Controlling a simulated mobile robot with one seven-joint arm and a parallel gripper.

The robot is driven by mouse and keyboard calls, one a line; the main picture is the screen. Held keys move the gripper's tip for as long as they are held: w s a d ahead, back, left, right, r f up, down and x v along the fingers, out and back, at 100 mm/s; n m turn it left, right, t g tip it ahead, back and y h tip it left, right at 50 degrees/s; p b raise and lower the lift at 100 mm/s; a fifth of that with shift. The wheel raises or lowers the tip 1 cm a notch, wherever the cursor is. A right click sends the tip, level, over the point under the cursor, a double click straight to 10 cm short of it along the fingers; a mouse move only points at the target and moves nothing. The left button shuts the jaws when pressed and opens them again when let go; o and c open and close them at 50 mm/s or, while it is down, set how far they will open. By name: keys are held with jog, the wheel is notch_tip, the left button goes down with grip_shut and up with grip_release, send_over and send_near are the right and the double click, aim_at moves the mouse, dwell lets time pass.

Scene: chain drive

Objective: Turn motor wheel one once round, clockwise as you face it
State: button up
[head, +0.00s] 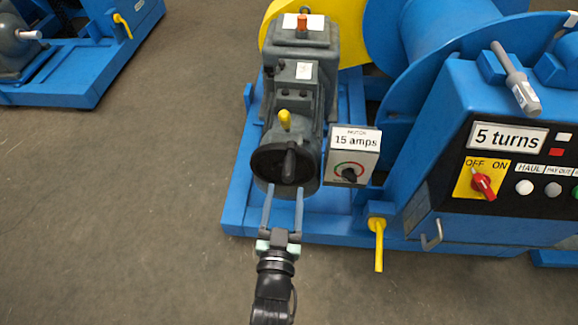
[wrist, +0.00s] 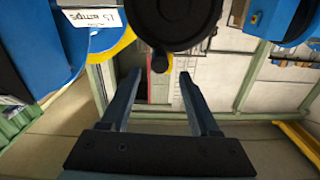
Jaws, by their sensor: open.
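The motor wheel (head: 268,163) is a dark round disc on the front end of the grey motor (head: 300,105). A dark handle (head: 290,165) sticks out from it, just right of its middle in the head view. My gripper (head: 284,190) is open and empty, its two fingers pointing up at the wheel's lower part. In the wrist view the wheel (wrist: 177,18) fills the top middle. The rounded end of the handle (wrist: 160,62) shows just beyond the gap between my open fingertips (wrist: 160,74). Whether either finger touches the wheel or handle I cannot tell.
A meter box reading "15 amps" (head: 351,158) stands close right of the wheel. The blue control panel (head: 450,190) reads "5 turns" and has a red switch (head: 484,186). A yellow lever (head: 378,240) hangs at the base's front.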

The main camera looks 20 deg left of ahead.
aim_at(290, 153)
jog(key=x, duration=0.8)
jog(key=shift+w+b, duration=0.1)
jog(key=shift+b, duration=0.25)
jog(key=shift+c, duration=0.2)
grip_shut()
dwell(0.8)
